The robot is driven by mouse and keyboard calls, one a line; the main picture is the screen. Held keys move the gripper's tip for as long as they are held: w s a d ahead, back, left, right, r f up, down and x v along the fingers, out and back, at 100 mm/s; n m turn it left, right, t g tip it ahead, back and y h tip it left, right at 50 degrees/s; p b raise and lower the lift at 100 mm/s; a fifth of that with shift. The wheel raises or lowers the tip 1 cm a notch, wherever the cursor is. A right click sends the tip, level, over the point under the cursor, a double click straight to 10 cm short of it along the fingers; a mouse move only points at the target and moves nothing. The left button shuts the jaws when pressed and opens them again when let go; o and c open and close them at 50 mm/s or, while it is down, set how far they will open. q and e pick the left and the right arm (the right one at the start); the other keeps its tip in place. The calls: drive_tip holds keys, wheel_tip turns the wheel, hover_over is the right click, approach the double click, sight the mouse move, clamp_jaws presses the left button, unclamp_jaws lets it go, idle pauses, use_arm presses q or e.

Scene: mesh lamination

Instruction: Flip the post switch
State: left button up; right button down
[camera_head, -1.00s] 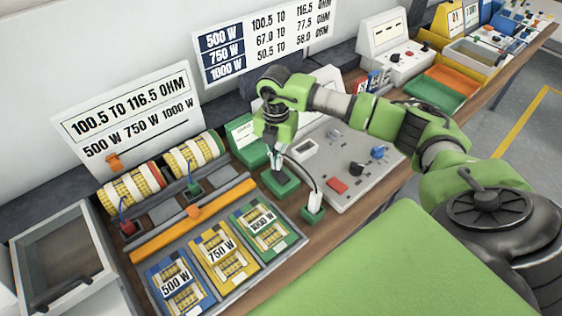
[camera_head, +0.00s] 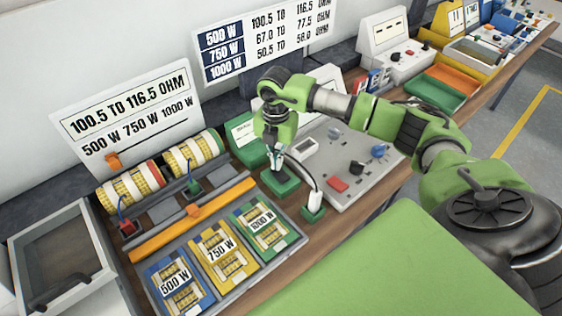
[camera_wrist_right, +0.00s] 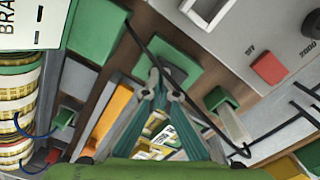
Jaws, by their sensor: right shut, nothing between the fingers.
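A green block with a dark top (camera_head: 282,182) stands on the bench in front of the grey panel; it may be the post switch, but its lever or rocker is not clear. My right gripper (camera_head: 276,166) points down directly over this block, with its fingertips at or just above its top; contact cannot be told. In the right wrist view the closed fingertips (camera_wrist_right: 164,80) lie over the near edge of a green block (camera_wrist_right: 184,66). The fingers are shut with nothing between them. My left gripper is not in view.
A white probe (camera_head: 314,201) stands in a small green holder right of the gripper, with a dark cable looping beside it. The grey panel (camera_head: 345,200) with a red button (camera_head: 338,185) and knobs lies to the right. A tray of labelled wattage cards (camera_head: 222,250) lies in front.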

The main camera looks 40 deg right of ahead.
drive_tip(key=shift+f+b, duration=0.5)
drive_tip(key=shift+f, duration=0.2)
idle(0.4)
drive_tip(key=shift+r+p, duration=2.45)
drive_tip(key=shift+r, duration=1.1)
